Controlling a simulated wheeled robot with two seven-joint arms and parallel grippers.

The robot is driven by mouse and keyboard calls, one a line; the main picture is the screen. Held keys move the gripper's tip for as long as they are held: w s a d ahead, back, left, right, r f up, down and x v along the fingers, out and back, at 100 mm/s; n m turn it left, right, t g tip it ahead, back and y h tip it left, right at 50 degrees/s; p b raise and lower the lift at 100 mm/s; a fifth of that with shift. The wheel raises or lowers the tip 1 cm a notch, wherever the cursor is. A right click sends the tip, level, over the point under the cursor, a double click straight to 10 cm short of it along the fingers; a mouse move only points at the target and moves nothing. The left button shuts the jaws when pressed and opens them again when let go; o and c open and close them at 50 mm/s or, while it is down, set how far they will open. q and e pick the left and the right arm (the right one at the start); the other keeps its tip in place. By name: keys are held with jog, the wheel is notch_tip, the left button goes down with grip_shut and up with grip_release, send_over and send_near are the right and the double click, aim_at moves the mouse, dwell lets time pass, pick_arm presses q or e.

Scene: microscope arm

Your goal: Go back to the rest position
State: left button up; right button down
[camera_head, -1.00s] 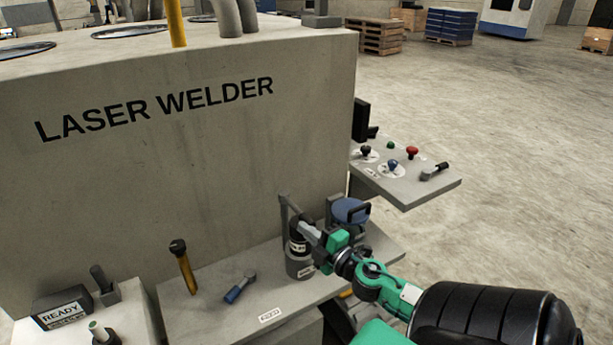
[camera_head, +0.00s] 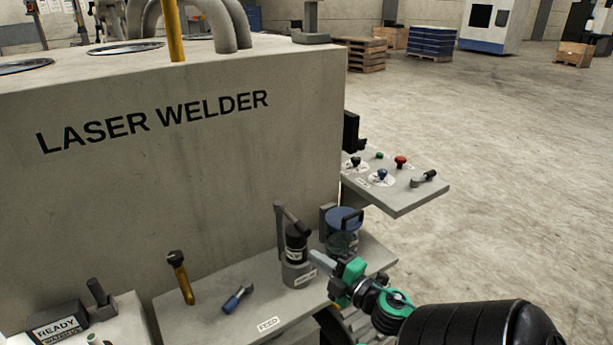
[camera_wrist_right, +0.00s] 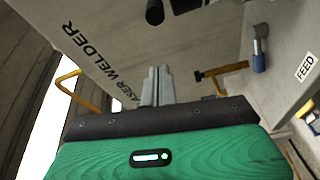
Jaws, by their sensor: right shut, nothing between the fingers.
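My right gripper (camera_head: 318,262) is shut and empty in the head view. It hangs over the right part of the shelf in front of the laser welder (camera_head: 190,170), just right of a dark cylinder in a grey holder (camera_head: 297,272). In the right wrist view its closed grey fingers (camera_wrist_right: 157,85) point toward the welder's wall with nothing between them. My left gripper is in neither view.
A blue-lidded jar (camera_head: 343,222) stands behind my right gripper. A blue-handled lever (camera_head: 234,300) and a yellow-handled lever (camera_head: 180,278) are on the shelf (camera_head: 205,318). A control panel (camera_head: 402,193) juts out at right. Open floor lies beyond.

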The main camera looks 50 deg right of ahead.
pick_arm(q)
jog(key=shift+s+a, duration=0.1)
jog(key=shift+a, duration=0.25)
pick_arm(e)
jog(key=shift+s+d, duration=0.1)
jog(key=shift+s, duration=0.45)
jog(key=shift+f, duration=0.1)
